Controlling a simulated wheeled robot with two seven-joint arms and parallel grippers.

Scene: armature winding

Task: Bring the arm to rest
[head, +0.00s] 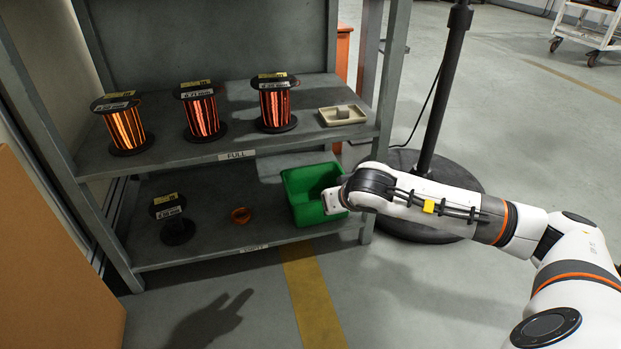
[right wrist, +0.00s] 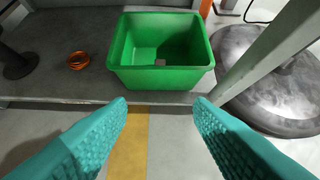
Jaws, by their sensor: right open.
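My right arm (head: 440,205) reaches in from the right, toward the lower shelf of a grey rack. Its gripper's fingers are mostly hidden behind the wrist in the head view. In the right wrist view my right gripper (right wrist: 160,112) is open, with two teal ridged fingers apart and nothing between them. It is in front of the shelf edge, facing a green bin (right wrist: 160,78). The green bin also shows on the lower shelf in the head view (head: 302,190), partly covered by my wrist. My left gripper is not in view.
Three copper wire spools (head: 203,112) stand on the upper shelf (head: 240,140) beside a beige tray (head: 343,115). A nearly bare spool (head: 173,222) and a copper coil (head: 241,215) are on the lower shelf. A black pole (head: 440,90) with a round base stands right of the rack.

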